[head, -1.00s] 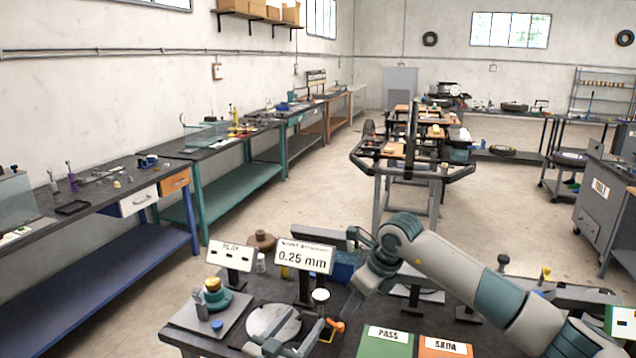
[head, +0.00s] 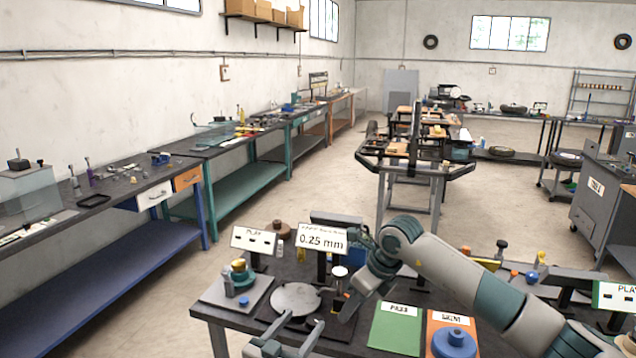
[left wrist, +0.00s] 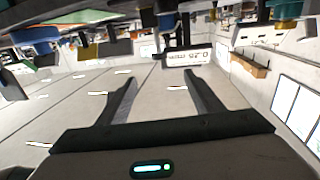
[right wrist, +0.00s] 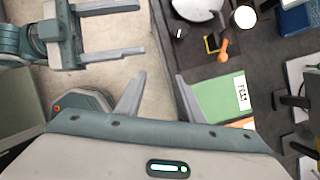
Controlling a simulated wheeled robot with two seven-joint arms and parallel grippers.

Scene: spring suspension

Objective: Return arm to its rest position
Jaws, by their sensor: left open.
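My left gripper (head: 301,322) is at the bottom of the head view, in front of the workbench's near edge. Its two fingers are apart with nothing between them, as the left wrist view (left wrist: 160,85) also shows. It shows at the top left of the right wrist view (right wrist: 140,28), over the floor. My right gripper (head: 350,305) hangs at the bench's front, left of the green card (head: 396,328). In the right wrist view its fingers (right wrist: 162,85) are apart and empty, beside the green card. My right arm crosses the head view from the lower right.
The bench holds a round grey plate (head: 296,298), a teal and yellow part (head: 240,274), a 0.25 mm sign (head: 321,241) and an orange card (head: 438,322) with a blue part (head: 455,343).

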